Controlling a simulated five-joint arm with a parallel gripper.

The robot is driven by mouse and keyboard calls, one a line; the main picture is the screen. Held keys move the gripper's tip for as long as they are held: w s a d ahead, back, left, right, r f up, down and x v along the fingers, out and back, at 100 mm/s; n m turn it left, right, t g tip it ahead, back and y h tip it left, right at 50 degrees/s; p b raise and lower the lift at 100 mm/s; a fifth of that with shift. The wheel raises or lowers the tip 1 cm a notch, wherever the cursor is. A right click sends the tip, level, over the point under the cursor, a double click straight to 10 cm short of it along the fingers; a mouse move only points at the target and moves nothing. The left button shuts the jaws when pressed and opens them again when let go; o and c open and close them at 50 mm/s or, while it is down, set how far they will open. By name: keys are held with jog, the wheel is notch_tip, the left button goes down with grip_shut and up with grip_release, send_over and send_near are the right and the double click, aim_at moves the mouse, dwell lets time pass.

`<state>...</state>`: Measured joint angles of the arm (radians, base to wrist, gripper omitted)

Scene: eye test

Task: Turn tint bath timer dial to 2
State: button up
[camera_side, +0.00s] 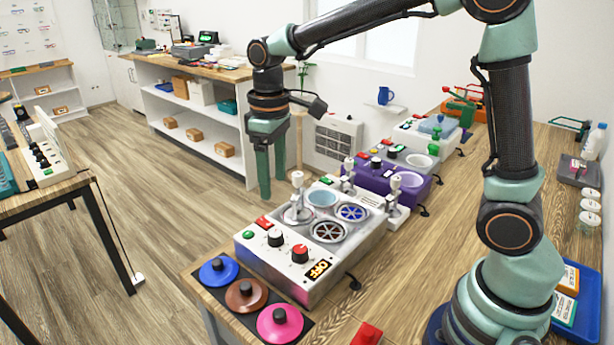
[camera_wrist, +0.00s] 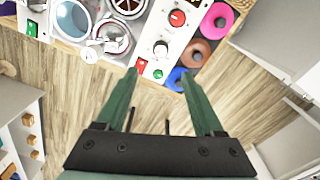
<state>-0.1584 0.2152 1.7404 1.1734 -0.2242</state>
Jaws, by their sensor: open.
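The tint bath (camera_side: 340,256) is a silver-white box on the bench with a round pale blue basin (camera_side: 322,197) and two fan grilles.
Upright white-knobbed fittings (camera_side: 298,200) stand on the box. A purple machine (camera_side: 380,181) and a white one (camera_side: 418,137) stand behind. A red block (camera_side: 367,335) lies in front.

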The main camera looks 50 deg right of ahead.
aim_at(275, 233)
notch_tip(275, 233, down, 12)
jog(key=shift+w+a+f, duration=0.1)
jog(key=shift+w+f, duration=0.05)
jog(key=shift+f, duration=0.1)
dwell(0.4)
grip_shut()
